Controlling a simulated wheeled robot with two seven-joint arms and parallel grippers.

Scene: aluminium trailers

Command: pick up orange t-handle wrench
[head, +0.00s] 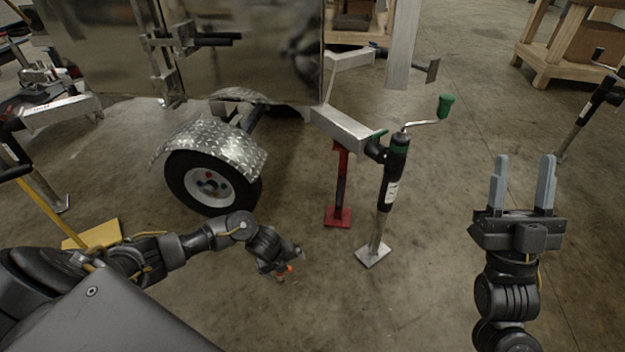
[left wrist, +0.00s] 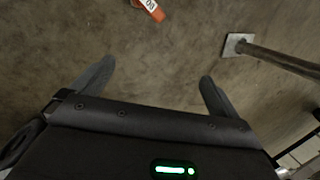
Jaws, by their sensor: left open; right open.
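An orange piece with a white label (left wrist: 150,8), cut off by the top edge of the left wrist view, lies beyond my left gripper's fingers. It may be the t-handle wrench, but its full shape is hidden. In the head view a small bit of orange (head: 289,268) shows at my left gripper (head: 290,262), mostly covered by it. In the left wrist view the left gripper's two fingers (left wrist: 155,85) are spread, with only floor between them. My right gripper (head: 525,170) is open and empty, fingers pointing up, at the right of the head view.
A metal trailer with a wheel (head: 210,183) stands at the back left. Its jack (head: 390,190), with a green crank handle (head: 445,105) and a foot plate (head: 373,254), and a red stand (head: 339,215) are close to my left gripper. Open concrete floor lies between the jack and my right gripper.

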